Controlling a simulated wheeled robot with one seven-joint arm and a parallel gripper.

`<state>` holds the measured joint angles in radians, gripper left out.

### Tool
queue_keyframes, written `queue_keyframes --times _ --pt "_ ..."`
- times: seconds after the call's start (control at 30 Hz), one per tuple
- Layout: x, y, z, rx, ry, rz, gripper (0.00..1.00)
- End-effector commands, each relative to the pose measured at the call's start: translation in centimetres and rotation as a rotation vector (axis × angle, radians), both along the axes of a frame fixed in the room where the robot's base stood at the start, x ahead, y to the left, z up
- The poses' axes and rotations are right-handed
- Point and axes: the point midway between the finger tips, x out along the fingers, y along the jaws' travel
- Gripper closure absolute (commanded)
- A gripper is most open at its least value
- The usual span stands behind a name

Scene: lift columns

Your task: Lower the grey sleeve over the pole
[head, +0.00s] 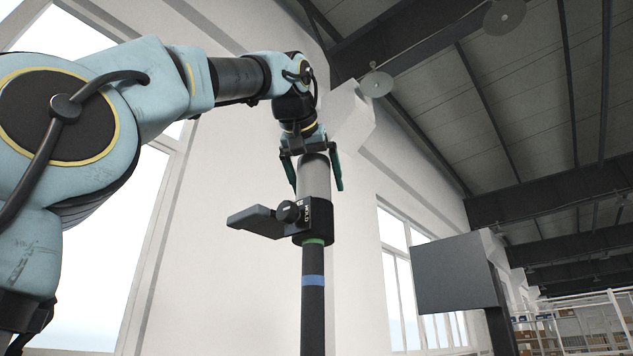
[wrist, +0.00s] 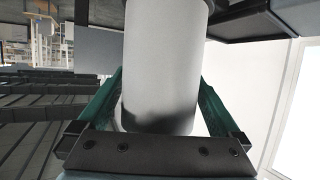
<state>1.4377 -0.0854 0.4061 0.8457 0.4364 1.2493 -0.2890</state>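A light grey cylinder, which looks like the grey sleeve (head: 313,177), stands upright in the head view. Its lower end meets a black clamp collar (head: 313,222) marked HOLD. The dark pole (head: 313,325) runs down below the collar, with a green ring just under it and a blue band lower down. My gripper (head: 317,187) is at the top of the sleeve, one finger on each side. A gap shows beside the right finger, so the fingers look open. The wrist view shows the sleeve (wrist: 163,65) between the fingers (wrist: 162,78). Contact at the fingertips is hard to tell.
A dark lever (head: 258,221) and a round knob (head: 287,212) stick out left from the collar. A grey panel on a post (head: 455,275) stands to the right. Shelving (head: 570,330) is far off at the lower right. The space around the pole looks clear.

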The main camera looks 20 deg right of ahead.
Motion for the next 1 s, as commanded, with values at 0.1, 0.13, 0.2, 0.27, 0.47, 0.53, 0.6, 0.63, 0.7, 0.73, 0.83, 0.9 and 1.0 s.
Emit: queue_keyframes --times 0.1,0.13,0.2,0.27,0.47,0.53,0.6,0.63,0.7,0.73,0.83,0.9,1.0 --pt "0.0 0.0 0.0 0.0 0.0 0.0 0.0" --pt "0.0 0.0 -0.1 0.001 0.001 0.0 0.0" --pt "-0.1 0.0 0.0 0.001 0.001 0.0 0.0" --pt "-0.3 0.2 0.1 0.001 0.001 0.0 0.0" --pt "-2.6 1.7 1.2 -0.003 -0.001 -0.001 0.0" --pt "-3.7 2.5 1.8 -0.003 -0.002 -0.001 0.0" --pt "-4.8 3.3 2.4 -0.003 -0.002 -0.001 0.0" --pt "-5.2 3.6 2.7 -0.003 -0.002 -0.001 0.0" --pt "-6.2 4.2 3.1 -0.003 -0.001 -0.001 0.0" --pt "-6.5 4.5 3.3 -0.002 -0.001 -0.001 0.0" --pt "-7.5 5.1 3.8 -0.001 -0.001 -0.001 0.0" --pt "-7.9 5.4 4.0 -0.001 -0.001 0.0 0.0" --pt "-8.2 5.6 4.1 -0.001 0.001 0.0 0.0"
